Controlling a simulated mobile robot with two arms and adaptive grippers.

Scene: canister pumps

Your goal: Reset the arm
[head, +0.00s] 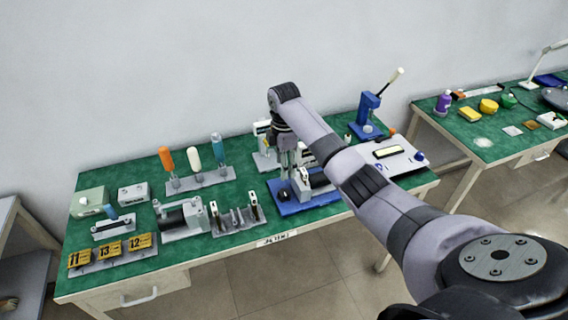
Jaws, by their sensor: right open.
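My right arm reaches in from the lower right across the green-topped workbench (237,178). My right gripper (288,178) points down above the blue base plate (306,203) in the middle of the bench. Its fingers are open, and I see nothing held between them. Grey and black parts stand on the blue plate, partly hidden by the gripper and arm. Whether the fingertips touch anything there I cannot tell. My left gripper is not in view.
Left of the gripper stand a rack (200,181) with orange, white and blue handles, a grey clamp device (181,219) and yellow numbered blocks (110,249). A blue lever press (368,112) and white panel (392,158) stand right. Another bench (508,147) is further right.

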